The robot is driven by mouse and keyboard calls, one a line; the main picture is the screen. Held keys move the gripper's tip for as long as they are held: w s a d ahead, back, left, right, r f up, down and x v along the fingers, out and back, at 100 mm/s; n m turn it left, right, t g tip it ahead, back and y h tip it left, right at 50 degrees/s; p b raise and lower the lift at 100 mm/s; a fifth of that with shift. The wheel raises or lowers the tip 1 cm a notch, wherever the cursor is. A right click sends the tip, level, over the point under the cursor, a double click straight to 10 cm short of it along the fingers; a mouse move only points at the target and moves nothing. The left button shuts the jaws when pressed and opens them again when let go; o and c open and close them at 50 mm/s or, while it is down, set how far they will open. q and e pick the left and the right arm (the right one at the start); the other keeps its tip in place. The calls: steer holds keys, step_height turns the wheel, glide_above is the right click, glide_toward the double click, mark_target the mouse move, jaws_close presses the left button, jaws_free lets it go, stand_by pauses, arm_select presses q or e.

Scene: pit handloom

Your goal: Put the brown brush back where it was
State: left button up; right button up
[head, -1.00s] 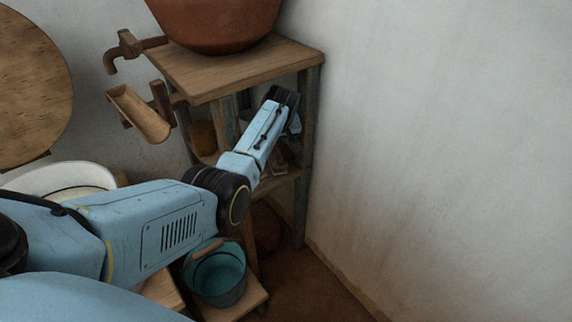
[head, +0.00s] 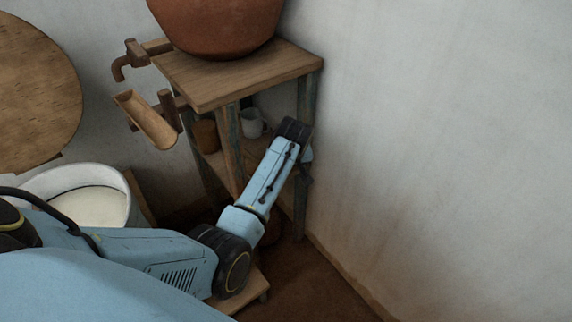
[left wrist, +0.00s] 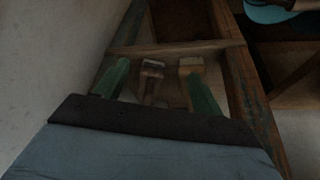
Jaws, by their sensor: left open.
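My left gripper (left wrist: 156,70) shows two green fingers apart, with nothing pinched between them, over a shelf board of the wooden stand. A small dark brown piece with a paler top (left wrist: 151,76) lies between the fingers, nearer the left one. A second, lighter tan-topped piece (left wrist: 190,67) lies close to the right finger. Either may be a brush; the dim picture does not show which is the brown brush. In the head view my left wrist reaches the stand's right front post, and the gripper (head: 306,166) is mostly hidden. My right gripper is not in view.
The wooden stand (head: 235,82) carries a large clay pot (head: 215,25) on top. A pale mug (head: 251,123) and a brown jar (head: 206,136) stand on its lower shelf. A white tub (head: 75,180) is at left. A teal bucket (left wrist: 270,13) shows at top right.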

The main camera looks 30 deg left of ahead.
arm_select(q)
steer(key=s+f+m, duration=0.5)
steer(key=s+f, duration=0.4)
steer(key=s, duration=0.5)
steer(key=s+d+f+m+h, duration=0.1)
steer(key=s+d+f+m, duration=0.1)
steer(key=s, duration=0.7)
steer(key=s+d+f+m+h, duration=0.1)
steer(key=s+m, duration=0.3)
steer(key=s, duration=0.4)
steer(key=shift+s+d+f+h, duration=0.3)
steer(key=shift+s+d+f, duration=0.15)
steer(key=shift+d, duration=0.4)
steer(key=shift+g, duration=0.3)
